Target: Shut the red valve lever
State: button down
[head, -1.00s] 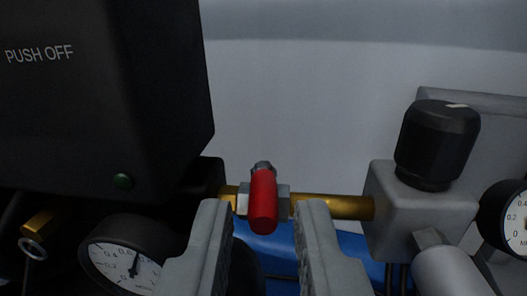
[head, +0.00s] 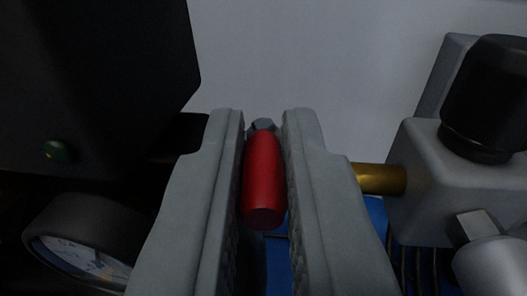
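The red valve lever (head: 263,183) is in the middle of the head view, its rounded end toward the camera. A grey nut (head: 263,125) shows at its far end. The lever sits on a brass pipe (head: 380,179), which shows to the right; the valve body is hidden behind my fingers. My gripper (head: 263,130) has its two grey fingers on either side of the lever, very close to it. A thin gap seems to show on the left; on the right I cannot tell whether the finger touches.
At the right are a grey block (head: 430,185) and a black knob (head: 487,95). A pale wall (head: 320,60) is behind.

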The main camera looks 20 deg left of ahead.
jog(key=shift+a+h, duration=0.15)
jog(key=shift+h, duration=0.15)
jog(key=shift+m+t+h, duration=0.3)
jog(key=shift+m+h, duration=0.4)
jog(key=c, duration=1.7)
grip_release()
jog(key=shift+c, duration=0.2)
